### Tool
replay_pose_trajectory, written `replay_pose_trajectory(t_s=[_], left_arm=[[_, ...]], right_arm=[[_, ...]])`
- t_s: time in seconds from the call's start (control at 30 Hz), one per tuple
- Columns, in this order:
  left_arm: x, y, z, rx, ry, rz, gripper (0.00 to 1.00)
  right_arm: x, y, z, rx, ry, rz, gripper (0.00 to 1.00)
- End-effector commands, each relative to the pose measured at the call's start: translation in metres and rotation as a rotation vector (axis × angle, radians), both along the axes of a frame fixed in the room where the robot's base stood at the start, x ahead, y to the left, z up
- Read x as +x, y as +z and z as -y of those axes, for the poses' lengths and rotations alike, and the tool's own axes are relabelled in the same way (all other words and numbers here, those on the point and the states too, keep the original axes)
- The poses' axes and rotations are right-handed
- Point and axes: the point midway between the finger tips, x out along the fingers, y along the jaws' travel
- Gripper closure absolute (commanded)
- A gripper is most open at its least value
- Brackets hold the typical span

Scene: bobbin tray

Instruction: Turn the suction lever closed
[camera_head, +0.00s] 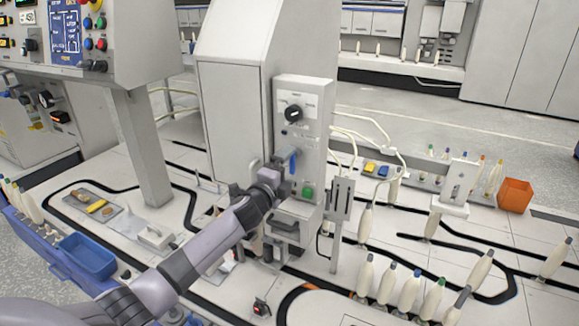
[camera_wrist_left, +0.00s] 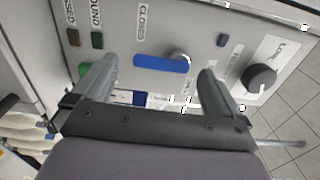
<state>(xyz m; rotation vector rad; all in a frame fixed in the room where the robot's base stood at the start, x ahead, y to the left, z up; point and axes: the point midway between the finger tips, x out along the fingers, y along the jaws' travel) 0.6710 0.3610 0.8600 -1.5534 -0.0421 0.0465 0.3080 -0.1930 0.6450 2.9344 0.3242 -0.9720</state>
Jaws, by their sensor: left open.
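The suction lever (camera_wrist_left: 160,64) is a blue handle on a round metal pivot, on the pale front panel (camera_wrist_left: 115,50) of the machine. In the left wrist view its handle points left from the pivot, with the word CLOSED above it. In the head view the blue lever (camera_head: 293,161) hangs roughly upright, just beside my left gripper (camera_head: 282,168). My left gripper is open in the wrist view (camera_wrist_left: 158,72), one finger off each end of the lever. I cannot tell whether it touches the lever. My right gripper is not in view.
A black knob (camera_head: 293,114) sits above the lever and a green button (camera_head: 308,191) below it. A black handle (camera_head: 285,226) juts out lower down. Several bobbins (camera_head: 388,284) stand at the right. A blue bin (camera_head: 87,256) is at the left and an orange box (camera_head: 515,195) at the right.

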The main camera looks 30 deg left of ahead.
Motion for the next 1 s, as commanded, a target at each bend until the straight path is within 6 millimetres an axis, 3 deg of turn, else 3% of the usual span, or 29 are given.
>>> replay_pose_trajectory(t_s=[0.4,1.0], left_arm=[[-0.046,-0.001,0.002,0.002,0.000,-0.003,0.00],[-0.051,-0.001,0.003,0.002,0.001,-0.002,0.00]], right_arm=[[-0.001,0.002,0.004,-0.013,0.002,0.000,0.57],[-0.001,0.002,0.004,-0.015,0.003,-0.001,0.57]])
